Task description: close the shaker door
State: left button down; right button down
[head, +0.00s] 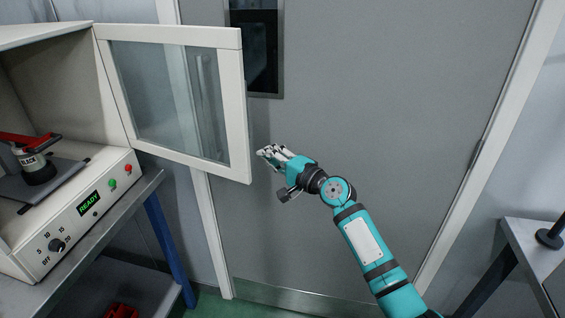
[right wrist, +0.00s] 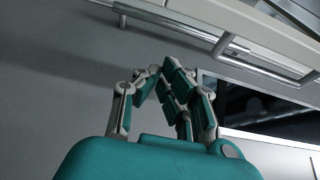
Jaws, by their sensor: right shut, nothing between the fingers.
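The shaker door (head: 238,110) is a white frame with a clear pane, swung wide open on the right side of the shaker (head: 70,225). The shaker is a white cabinet with a control panel reading READY. My right gripper (head: 264,153) is shut and empty, just right of the door's lower free edge. Contact between them cannot be made out. In the right wrist view the closed fingers (right wrist: 160,72) show with nothing between them. My left gripper is not in view.
Inside the shaker a black-and-white container (head: 33,163) sits under a red clamp (head: 28,138). A grey room door (head: 370,120) stands behind the arm. A metal table (head: 535,250) is at the right. Free room lies in front of the shaker door.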

jog(key=s+a+p, duration=0.2)
jog(key=shift+s+a+p, duration=0.3)
jog(key=shift+s+p, duration=0.1)
